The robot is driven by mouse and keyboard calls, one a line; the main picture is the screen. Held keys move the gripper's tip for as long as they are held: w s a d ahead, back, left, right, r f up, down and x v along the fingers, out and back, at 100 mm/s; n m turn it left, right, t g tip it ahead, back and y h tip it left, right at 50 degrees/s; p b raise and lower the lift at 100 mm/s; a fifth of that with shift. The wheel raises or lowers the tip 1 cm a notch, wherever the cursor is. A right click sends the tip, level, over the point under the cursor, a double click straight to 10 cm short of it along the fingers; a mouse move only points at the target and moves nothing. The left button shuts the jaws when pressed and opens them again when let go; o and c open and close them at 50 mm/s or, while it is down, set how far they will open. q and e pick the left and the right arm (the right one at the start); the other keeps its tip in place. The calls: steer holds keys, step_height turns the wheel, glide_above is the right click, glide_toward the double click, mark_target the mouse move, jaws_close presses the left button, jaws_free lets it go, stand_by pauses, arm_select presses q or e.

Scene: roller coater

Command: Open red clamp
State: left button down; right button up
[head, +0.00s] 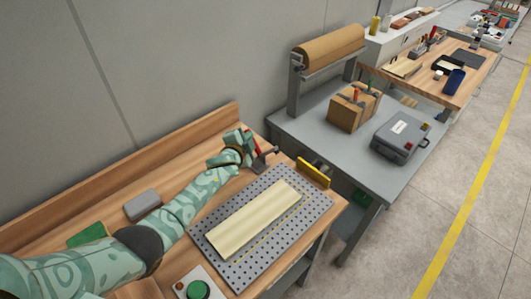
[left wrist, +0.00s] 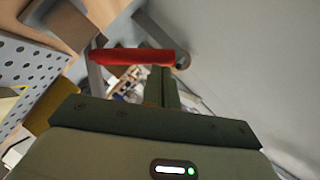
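The red clamp (head: 257,146) stands at the far end of the wooden bench, just past the corner of the perforated plate. Its red handle (left wrist: 130,57) crosses the upper middle of the left wrist view, with a grey metal arm at its left end. My left gripper (head: 244,147) is right at the handle, and partly hides it in the head view. In the left wrist view its fingers (left wrist: 162,88) look close together, and the handle passes across them rather than between them. Whether they touch it I cannot tell. My right gripper is out of view.
A pale board (head: 245,222) lies on the perforated grey plate (head: 217,262). A yellow block (head: 313,172) stands at the plate's far edge. A grey box (head: 142,205) and a green button (head: 198,290) are on the bench. The wall is close behind.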

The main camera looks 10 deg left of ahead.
arm_select(q)
steer(key=shift+w+a+f, duration=0.15)
steer(key=shift+w+a, duration=0.3)
steer(key=shift+a, duration=0.3)
